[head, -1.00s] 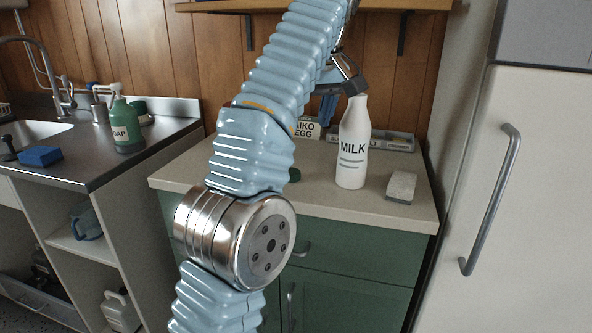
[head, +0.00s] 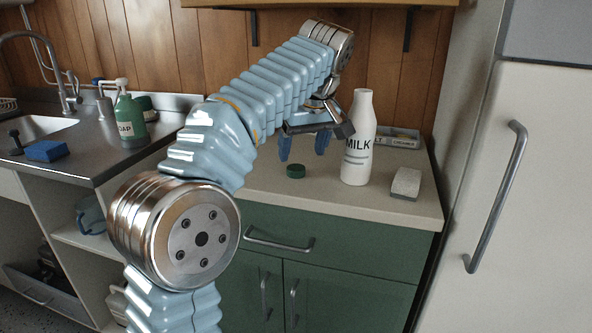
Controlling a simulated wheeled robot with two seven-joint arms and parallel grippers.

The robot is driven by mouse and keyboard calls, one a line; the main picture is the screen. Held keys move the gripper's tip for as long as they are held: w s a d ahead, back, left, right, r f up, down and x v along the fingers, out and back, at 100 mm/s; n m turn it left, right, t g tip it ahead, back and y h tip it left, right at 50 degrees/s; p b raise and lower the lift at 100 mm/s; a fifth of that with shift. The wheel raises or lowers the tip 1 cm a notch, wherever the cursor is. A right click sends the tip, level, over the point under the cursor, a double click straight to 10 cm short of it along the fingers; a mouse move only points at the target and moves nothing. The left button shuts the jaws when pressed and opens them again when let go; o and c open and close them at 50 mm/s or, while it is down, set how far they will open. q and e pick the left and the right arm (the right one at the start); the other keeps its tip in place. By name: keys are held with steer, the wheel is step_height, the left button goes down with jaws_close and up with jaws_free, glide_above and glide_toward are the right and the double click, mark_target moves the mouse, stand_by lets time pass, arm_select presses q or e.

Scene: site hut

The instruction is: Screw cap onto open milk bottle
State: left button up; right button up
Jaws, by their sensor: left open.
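The white milk bottle (head: 357,150) stands upright on the countertop, its label facing me. I cannot make out its mouth clearly, but no green cap shows on it. A small green cap (head: 296,171) lies on the counter to the left of the bottle. My left gripper (head: 303,148) is open and empty, its two blue fingers pointing down above and behind the cap in the picture, left of the bottle and apart from both. My right gripper is not in view.
The pale countertop (head: 350,201) has a grey-white block (head: 406,183) right of the bottle and a labelled tray (head: 402,139) behind. A fridge (head: 545,180) bounds the right side.

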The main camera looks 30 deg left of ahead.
mark_target(296, 168)
arm_select(q)
steer(key=shift+x, duration=2.55)
steer(key=shift+a, duration=0.1)
steer(key=c, duration=1.1)
